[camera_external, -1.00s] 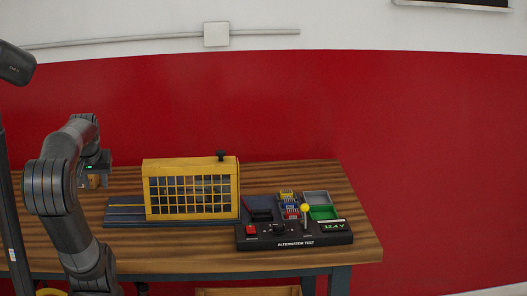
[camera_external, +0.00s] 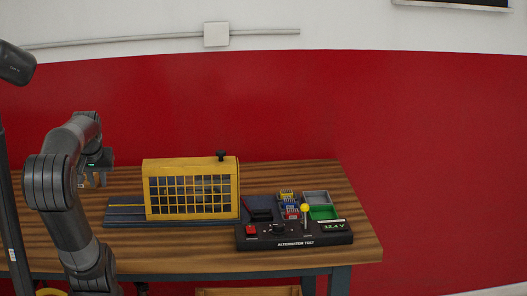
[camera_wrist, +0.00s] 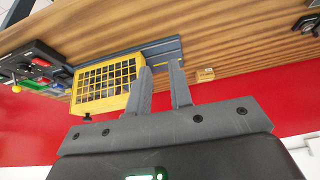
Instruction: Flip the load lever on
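The load lever (camera_external: 305,210) has a yellow ball knob on a thin pale stem. It stands roughly upright on the black alternator test panel (camera_external: 297,235), at the right of the workbench. Its yellow knob also shows at the left edge of the wrist view (camera_wrist: 16,88). My gripper (camera_wrist: 161,66) is open, with a gap between its two grey fingers and nothing in it. In the external view my gripper is at the left end of the bench, far from the lever and partly hidden by my arm.
A yellow mesh guard (camera_external: 191,190) stands on the bench between my gripper and the panel. The panel has a red switch (camera_external: 250,230), a black knob and a 12.4 V display (camera_external: 333,226). Small bins (camera_external: 323,212) sit behind it. A small light-brown block (camera_wrist: 205,74) lies on the wood.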

